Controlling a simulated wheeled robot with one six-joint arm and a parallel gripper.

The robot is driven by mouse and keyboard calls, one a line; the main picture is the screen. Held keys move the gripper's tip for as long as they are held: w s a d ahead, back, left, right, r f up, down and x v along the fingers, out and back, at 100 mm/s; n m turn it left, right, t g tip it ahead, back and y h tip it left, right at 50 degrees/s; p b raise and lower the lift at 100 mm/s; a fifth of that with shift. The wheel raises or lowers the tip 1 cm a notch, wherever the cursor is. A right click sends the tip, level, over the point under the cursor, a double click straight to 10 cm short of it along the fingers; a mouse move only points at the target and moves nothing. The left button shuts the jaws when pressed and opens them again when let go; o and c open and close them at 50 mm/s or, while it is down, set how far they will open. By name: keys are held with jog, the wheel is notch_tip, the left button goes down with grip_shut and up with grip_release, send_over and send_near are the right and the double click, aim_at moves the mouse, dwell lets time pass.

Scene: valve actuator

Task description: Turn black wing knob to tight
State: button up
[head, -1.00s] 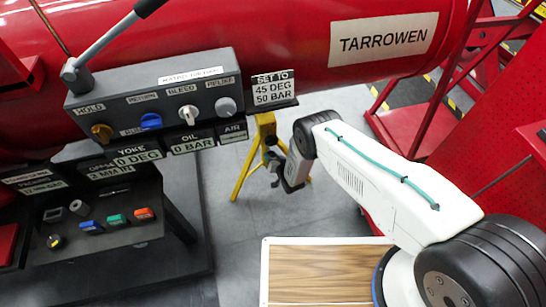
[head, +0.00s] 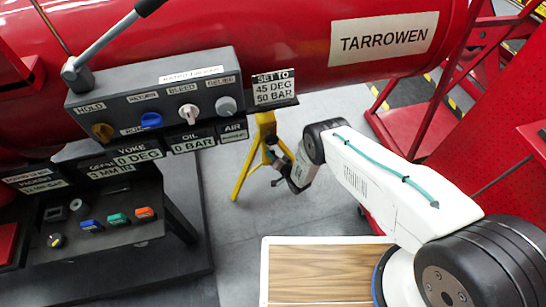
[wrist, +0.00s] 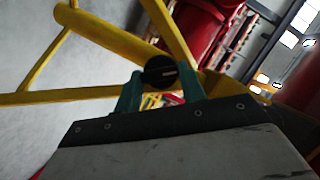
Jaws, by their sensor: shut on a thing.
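The black wing knob (wrist: 160,70) shows in the wrist view as a round black face with a pale line across its bar. It sits by the yellow tubes of the tripod stand (wrist: 90,97). My gripper (wrist: 158,90) has its two teal fingers on either side of the knob and is shut on it. In the head view, my gripper (head: 277,171) is small beside the yellow stand (head: 244,172), below the control box. The knob cannot be made out clearly there, and any tight marking is not legible.
A grey control box (head: 150,98) with several knobs and a lever stands at the left, before the red tank (head: 290,50). A lower panel (head: 95,225) holds coloured switches. A wooden-topped surface (head: 320,270) lies at the bottom. Red steps (head: 410,125) stand at the right.

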jog(key=shift+d+f+m+y, duration=0.1)
jog(key=shift+m+y, duration=0.6)
jog(key=shift+m, duration=0.8)
jog(key=o, duration=1)
jog(key=shift+f+v, duration=0.1)
jog(key=shift+v, duration=1.85)
jog(key=shift+f+v, duration=0.15)
jog(key=shift+v, duration=1.75)
